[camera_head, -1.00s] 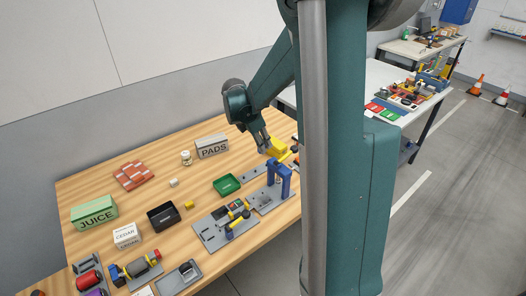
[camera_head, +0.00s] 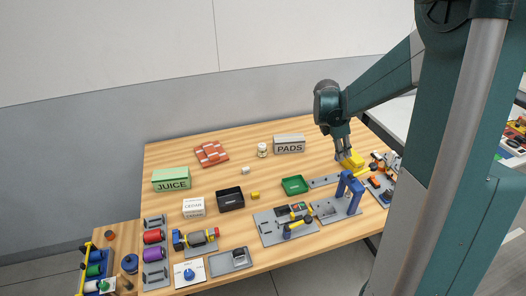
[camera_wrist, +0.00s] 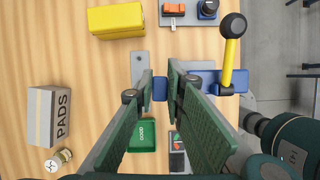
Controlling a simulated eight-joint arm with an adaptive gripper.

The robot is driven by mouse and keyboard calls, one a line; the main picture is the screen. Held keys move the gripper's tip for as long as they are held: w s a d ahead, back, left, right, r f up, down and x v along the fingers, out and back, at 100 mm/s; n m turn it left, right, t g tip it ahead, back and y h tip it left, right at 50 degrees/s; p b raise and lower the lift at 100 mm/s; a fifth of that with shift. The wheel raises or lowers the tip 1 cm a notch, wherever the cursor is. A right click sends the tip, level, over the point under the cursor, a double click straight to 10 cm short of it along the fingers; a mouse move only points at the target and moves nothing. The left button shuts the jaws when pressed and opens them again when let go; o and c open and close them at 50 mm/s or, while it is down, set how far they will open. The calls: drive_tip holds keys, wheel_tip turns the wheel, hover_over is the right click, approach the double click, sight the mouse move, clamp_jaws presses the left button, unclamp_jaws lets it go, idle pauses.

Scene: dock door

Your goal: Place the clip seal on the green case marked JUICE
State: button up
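The green JUICE case (camera_head: 171,180) stands at the back left of the wooden table, its top looking bare. I cannot tell for sure which thing is the clip seal; a small yellow block (camera_head: 255,195) and a small pale block (camera_head: 245,170) lie mid-table. My gripper (camera_head: 343,155) is over the back right of the table, by a yellow block (camera_head: 352,159), far right of the case. In the wrist view my gripper (camera_wrist: 161,78) points down with a gap between its green fingers and nothing held. The JUICE case is outside that view.
A grey PADS box (camera_head: 289,144) and white jar (camera_head: 262,150) stand at the back. A black bin (camera_head: 230,199), white CEDAR box (camera_head: 193,207) and green tray (camera_head: 294,185) stand mid-table. A blue press (camera_head: 349,189) rises near my gripper. Fixtures line the front.

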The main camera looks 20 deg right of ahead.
drive_tip(key=w+a+n+t+p, duration=0.1)
drive_tip(key=w+a+n+p, duration=0.15)
drive_tip(key=w+a, duration=1.15)
drive_tip(key=n+t+y+p, duration=0.1)
drive_tip(key=n+t+p, duration=0.1)
drive_tip(key=n+p, duration=0.35)
hover_over(171, 172)
drive_tip(key=b, duration=0.2)
drive_tip(key=shift+s+a+r+n, duration=0.1)
drive_tip(key=shift+r+n, duration=0.05)
drive_tip(key=shift+n, duration=0.65)
drive_tip(key=shift+f, duration=3.15)
drive_tip(key=shift+f+p, duration=0.1)
drive_tip(key=shift+p, duration=0.2)
